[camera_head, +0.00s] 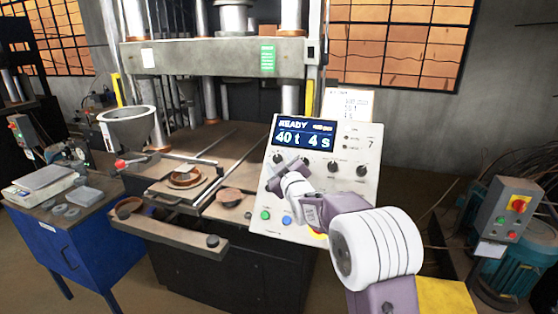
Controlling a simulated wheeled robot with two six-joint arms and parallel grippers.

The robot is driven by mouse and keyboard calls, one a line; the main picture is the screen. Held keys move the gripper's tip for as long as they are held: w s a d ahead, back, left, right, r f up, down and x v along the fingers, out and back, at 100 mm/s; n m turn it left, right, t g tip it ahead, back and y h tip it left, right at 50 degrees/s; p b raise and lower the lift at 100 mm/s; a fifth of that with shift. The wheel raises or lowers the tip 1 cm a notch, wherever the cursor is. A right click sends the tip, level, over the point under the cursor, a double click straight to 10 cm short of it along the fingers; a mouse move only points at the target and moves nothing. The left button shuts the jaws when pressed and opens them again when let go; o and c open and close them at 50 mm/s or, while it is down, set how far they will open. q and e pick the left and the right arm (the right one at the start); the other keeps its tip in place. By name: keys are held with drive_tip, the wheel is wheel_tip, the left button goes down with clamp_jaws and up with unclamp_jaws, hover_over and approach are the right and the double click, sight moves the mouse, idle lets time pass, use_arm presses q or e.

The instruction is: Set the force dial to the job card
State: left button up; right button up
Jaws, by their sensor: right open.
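The control panel (350,200) stands tilted in front of the press, with a blue display (304,136) reading "READY", "40 t" and "4 s". Below the display is a row of dark dials; the leftmost dial (278,158) shows just above my right gripper. Their labels are too small to read. The job card (348,104) is a pale sheet behind the panel's top edge; its lines are too blurred to read. My right gripper (286,172) is open at the left of the dial row and hides part of the panel. I cannot tell whether it touches a dial. My left gripper is out of view.
More dials (333,167) sit right of my gripper. A green button (265,215) and a blue button (287,220) are low on the panel. The press table (170,160), a metal hopper (128,127) and a blue bench (65,250) stand left. A motor unit (505,225) stands right.

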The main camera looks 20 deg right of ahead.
drive_tip(key=shift+w+f, duration=0.15)
drive_tip(key=shift+w, duration=0.1)
drive_tip(key=c, duration=0.6)
clamp_jaws()
drive_tip(key=shift+f+b, duration=0.2)
drive_tip(key=shift+b, duration=0.1)
drive_tip(key=shift+f+m+h+b, duration=0.15)
drive_tip(key=shift+m+h+b, duration=0.15)
drive_tip(key=shift+b, duration=0.25)
drive_tip(key=shift+a+f+m+t+h+b, duration=0.15)
drive_tip(key=shift+m+h+b, duration=0.25)
drive_tip(key=shift+m+b, duration=0.2)
drive_tip(key=shift+a+m+t+h+b, duration=0.1)
drive_tip(key=shift+m+t+h+b, duration=0.05)
drive_tip(key=shift+m+h+b, duration=0.4)
drive_tip(key=shift+a+m+h, duration=0.1)
drive_tip(key=shift+m+h, duration=0.65)
drive_tip(key=shift+w+m+h+p, duration=0.1)
drive_tip(key=shift+m+h+p, duration=0.25)
drive_tip(key=shift+m+h, duration=1.3)
drive_tip(key=shift+m, duration=0.35)
